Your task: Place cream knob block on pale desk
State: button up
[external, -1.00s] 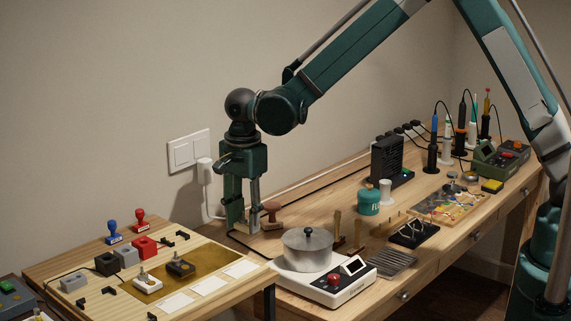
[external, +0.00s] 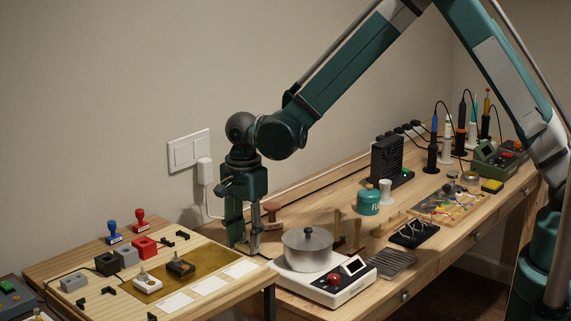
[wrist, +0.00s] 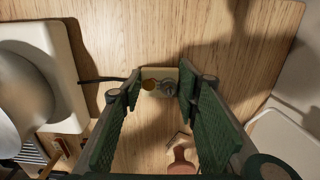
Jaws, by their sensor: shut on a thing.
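In the wrist view, my gripper (wrist: 160,85) is shut on the cream knob block (wrist: 152,74), which sits between the fingertips. The block's top carries a gold knob and a grey knob. In the external view the fingers mostly hide the block. The pale wood (wrist: 190,35) of the desk lies below it; I cannot tell whether the block touches it.
A silver pot (external: 306,246) on a white device (external: 325,284) stands to the right of my gripper. A brown-handled stamp (external: 271,213) is close behind on the right. A dark cable runs close by.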

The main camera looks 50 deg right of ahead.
aim_at(246, 245)
jog(key=shift+f, duration=0.35)
jog(key=o, duration=0.9)
jog(key=shift+r, duration=0.15)
notch_tip(246, 245, up, 12)
jog(key=shift+r+p, duration=0.1)
jog(key=shift+p, duration=0.85)
jog(key=shift+d, duration=0.1)
